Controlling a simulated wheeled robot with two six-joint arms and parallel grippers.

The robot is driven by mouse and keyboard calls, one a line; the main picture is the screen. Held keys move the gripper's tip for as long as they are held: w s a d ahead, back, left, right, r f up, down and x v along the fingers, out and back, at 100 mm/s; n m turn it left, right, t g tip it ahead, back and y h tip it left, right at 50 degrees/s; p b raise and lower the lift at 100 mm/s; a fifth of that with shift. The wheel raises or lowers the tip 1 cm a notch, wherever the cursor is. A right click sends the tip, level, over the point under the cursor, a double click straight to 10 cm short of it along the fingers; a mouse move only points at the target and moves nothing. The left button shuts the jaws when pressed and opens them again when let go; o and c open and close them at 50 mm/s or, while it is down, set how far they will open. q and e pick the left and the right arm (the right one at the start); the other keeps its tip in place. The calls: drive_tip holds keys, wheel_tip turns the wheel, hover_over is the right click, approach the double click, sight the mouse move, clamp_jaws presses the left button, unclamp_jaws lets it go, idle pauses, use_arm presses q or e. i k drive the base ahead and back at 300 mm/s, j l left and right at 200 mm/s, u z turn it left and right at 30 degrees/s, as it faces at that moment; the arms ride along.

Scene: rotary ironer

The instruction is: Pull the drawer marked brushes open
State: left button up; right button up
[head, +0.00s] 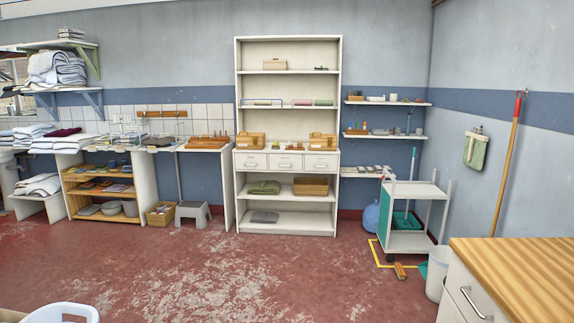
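A tall white shelf unit (238,90) stands against the back wall. It has a row of three drawers at mid height: a left drawer (251,162), a middle drawer (286,162) and a right drawer (322,162). All three look shut. Each has a small dark mark or handle on its front, too small to read, so I cannot tell which is marked brushes. Neither of my grippers shows in the head view.
Open red floor lies before the shelf unit. A white trolley (408,242) stands to its right, with a small brush (399,270) on the floor. A grey step stool (193,212) stands left.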

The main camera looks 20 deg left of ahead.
sight(289, 161)
drive_tip(key=i+j+u, duration=0.15)
drive_tip(key=i, duration=0.2)
drive_tip(key=i+u, duration=0.15)
drive_tip(key=i, duration=0.2)
drive_tip(key=i+u, duration=0.25)
drive_tip(key=i, duration=3.1)
drive_tip(key=j, duration=0.05)
